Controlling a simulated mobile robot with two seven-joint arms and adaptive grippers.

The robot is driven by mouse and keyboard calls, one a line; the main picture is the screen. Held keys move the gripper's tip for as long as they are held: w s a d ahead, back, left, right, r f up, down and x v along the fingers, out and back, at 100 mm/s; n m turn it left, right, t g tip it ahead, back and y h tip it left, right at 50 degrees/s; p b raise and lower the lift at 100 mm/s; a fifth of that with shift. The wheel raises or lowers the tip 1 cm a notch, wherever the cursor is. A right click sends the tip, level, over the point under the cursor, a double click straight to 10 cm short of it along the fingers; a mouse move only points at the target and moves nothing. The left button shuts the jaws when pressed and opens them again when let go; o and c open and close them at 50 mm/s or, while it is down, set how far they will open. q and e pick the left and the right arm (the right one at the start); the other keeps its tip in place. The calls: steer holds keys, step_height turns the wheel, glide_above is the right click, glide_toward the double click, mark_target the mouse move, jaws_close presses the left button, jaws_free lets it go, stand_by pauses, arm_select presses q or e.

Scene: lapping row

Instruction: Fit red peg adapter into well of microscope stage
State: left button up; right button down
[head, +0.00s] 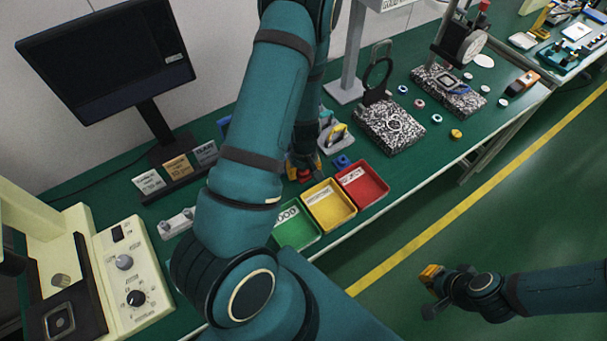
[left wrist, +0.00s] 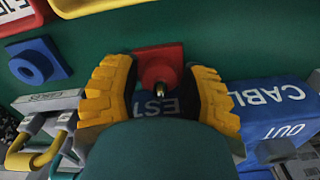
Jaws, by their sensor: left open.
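The red peg adapter (left wrist: 158,62), a red square base with a small brass-coloured tip, lies on the green bench between the fingers of my left gripper (left wrist: 158,95). The fingers are open, one on each side, with gaps to it. In the head view my left gripper (head: 304,163) is partly hidden behind my arm, and the red adapter (head: 305,176) shows just below it. A cream instrument, seemingly the microscope, has a black stage (head: 88,308) with a square well (head: 60,321) at lower left. My right gripper (head: 432,282) hangs over the floor; its opening is unclear.
A blue adapter (head: 342,161) lies beside the red one. Green (head: 312,241), yellow (head: 328,225) and red (head: 381,197) bins line the bench's front edge. A blue "CABLE OUT" box (left wrist: 270,110) stands close to my left gripper. A monitor (head: 105,55) stands behind.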

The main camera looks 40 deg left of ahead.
arm_select(q)
jaws_close()
step_height(320, 180, up, 10)
steer(key=p, duration=0.3)
steer(key=w+d+r+m+b, duration=0.1)
steer(key=w+d+r+m, duration=0.1)
steer(key=d+m, duration=0.3)
steer(key=w+d+r+m+b, duration=0.1)
steer(key=w+d+r+m, duration=0.1)
steer(key=d+m, duration=0.4)
steer(key=d, duration=0.4)
steer(key=shift+w+d, duration=0.2)
steer(key=shift+w, duration=0.2)
steer(key=shift+s, duration=0.15)
